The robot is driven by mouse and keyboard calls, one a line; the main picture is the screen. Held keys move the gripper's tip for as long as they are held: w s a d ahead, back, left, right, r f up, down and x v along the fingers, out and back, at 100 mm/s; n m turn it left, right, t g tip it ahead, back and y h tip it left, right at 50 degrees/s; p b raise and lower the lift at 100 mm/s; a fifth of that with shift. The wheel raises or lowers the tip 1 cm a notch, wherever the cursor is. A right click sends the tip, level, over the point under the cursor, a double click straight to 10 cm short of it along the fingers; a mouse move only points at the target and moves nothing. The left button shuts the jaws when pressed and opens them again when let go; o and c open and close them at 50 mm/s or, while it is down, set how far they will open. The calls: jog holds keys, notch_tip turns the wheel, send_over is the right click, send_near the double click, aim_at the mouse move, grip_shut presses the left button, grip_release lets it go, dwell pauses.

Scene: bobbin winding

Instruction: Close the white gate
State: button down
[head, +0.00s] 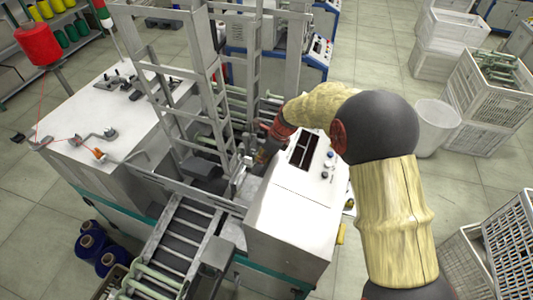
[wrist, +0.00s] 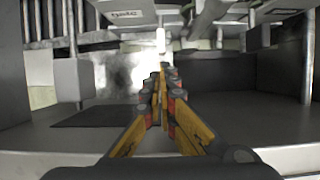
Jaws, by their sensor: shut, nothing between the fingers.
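A tall whitish-grey barred frame (head: 215,95), which looks like the gate, stands upright on the machine, left of my gripper. I cannot tell from this angle whether it is open or closed. My gripper (head: 262,157) reaches down inside the machine, between the barred frame and the white control box, and is partly hidden by my arm. In the wrist view my gripper (wrist: 163,78) shows yellow and red fingers with their tips together and nothing between them. A small white upright piece (wrist: 161,40) is just beyond the fingertips; whether they touch it is unclear.
A white control box (head: 295,205) stands close to the right of my gripper. A roller conveyor (head: 183,240) runs toward the front. A white-topped cabinet (head: 110,115) is at left. A white bin (head: 435,125) and crates (head: 490,100) stand on the floor at right.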

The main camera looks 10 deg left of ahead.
jog(key=shift+x, duration=0.9)
jog(key=a+p, duration=0.2)
jog(key=shift+w+a, duration=0.3)
jog(key=shift+a, duration=0.1)
jog(key=shift+r, duration=0.1)
